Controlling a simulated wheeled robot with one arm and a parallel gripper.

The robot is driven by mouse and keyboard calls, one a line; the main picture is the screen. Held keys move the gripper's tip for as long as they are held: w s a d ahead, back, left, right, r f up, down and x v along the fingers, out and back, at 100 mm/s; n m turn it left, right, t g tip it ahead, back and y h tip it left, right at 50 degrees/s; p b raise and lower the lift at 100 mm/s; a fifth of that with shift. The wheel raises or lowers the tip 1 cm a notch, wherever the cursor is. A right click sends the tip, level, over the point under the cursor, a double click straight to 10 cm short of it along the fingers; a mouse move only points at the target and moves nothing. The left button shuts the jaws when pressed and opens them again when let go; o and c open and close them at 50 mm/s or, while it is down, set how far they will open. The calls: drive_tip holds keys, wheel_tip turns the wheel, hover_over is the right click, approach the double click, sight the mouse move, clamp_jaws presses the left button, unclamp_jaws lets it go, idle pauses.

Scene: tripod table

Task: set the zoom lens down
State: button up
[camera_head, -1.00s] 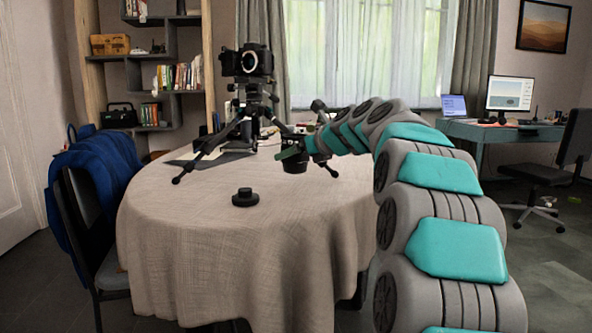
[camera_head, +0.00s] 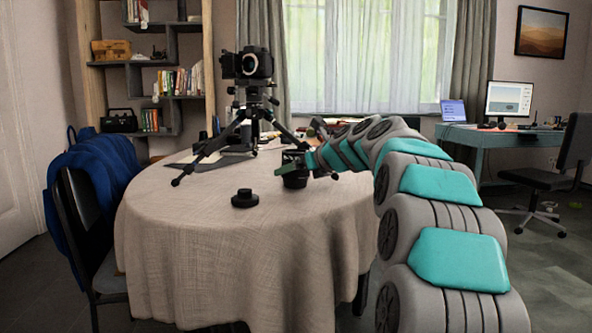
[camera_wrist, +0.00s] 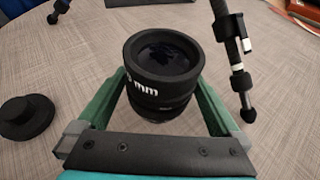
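The zoom lens (camera_wrist: 163,72) is a black cylinder with white "mm" lettering, upright between the green fingers of my gripper (camera_wrist: 160,90) in the wrist view. The fingers press its two sides. In the head view the lens (camera_head: 295,180) shows below my gripper (camera_head: 291,166), low over the right part of the cloth-covered table (camera_head: 235,255). Its underside is hard to see, so I cannot tell whether it touches the cloth.
A black lens-like disc (camera_head: 245,199) lies on the table left of the lens; it also shows in the wrist view (camera_wrist: 26,117). A tripod with a camera (camera_head: 247,65) stands behind, one leg (camera_wrist: 236,60) close to my gripper. The front of the table is clear.

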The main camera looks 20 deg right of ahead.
drive_tip(key=p+v, duration=0.2)
drive_tip(key=v, duration=0.9)
drive_tip(key=shift+s+r+p, duration=0.1)
drive_tip(key=shift+r+p, duration=0.1)
drive_tip(key=shift+p, duration=0.15)
drive_tip(key=shift+s+d, duration=0.1)
drive_tip(key=shift+s, duration=0.3)
